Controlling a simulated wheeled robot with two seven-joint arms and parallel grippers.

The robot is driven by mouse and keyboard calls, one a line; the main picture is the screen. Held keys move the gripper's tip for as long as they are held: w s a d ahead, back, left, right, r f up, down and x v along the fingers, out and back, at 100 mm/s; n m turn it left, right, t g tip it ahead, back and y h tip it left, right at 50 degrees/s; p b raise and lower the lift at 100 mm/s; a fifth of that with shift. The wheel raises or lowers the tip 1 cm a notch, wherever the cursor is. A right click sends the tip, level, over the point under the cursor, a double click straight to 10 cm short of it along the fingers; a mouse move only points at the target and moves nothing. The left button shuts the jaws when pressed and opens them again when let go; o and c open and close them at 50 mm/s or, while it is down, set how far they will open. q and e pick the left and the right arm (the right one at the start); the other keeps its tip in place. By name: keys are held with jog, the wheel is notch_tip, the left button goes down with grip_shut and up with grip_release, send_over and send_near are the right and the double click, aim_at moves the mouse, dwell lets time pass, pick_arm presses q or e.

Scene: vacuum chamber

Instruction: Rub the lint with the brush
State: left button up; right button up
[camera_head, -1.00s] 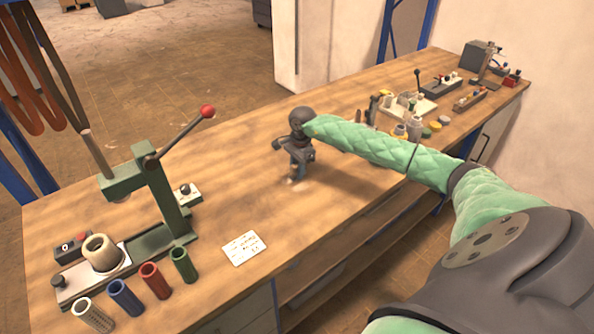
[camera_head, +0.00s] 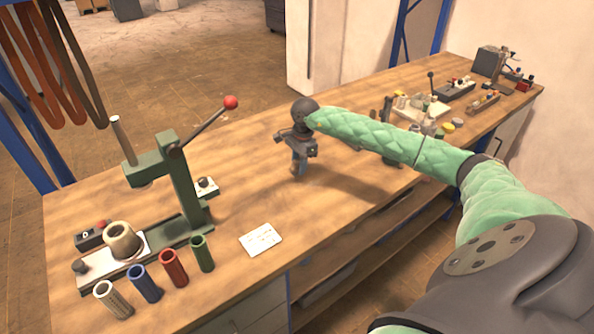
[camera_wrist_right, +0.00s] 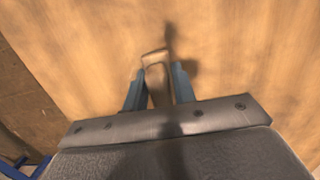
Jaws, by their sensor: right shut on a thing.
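My right gripper (camera_head: 300,166) points down over the middle of the wooden workbench (camera_head: 345,165). In the right wrist view, its two blue-grey fingers (camera_wrist_right: 158,88) are shut on a slim tan-brown thing, which appears to be the brush (camera_wrist_right: 156,75). The brush sits between the fingers and sticks out a little past their tips, close to the bench top. I cannot tell whether its end touches the wood. I cannot make out any lint on the bench. My left gripper is not in view.
A green lever press (camera_head: 175,185) with a red knob stands at the left. A tray of small parts (camera_head: 420,107) is at the back right. Bench around my gripper is clear.

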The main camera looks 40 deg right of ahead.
aim_at(298, 159)
notch_tip(298, 159, up, 3)
jog(key=shift+r, duration=0.75)
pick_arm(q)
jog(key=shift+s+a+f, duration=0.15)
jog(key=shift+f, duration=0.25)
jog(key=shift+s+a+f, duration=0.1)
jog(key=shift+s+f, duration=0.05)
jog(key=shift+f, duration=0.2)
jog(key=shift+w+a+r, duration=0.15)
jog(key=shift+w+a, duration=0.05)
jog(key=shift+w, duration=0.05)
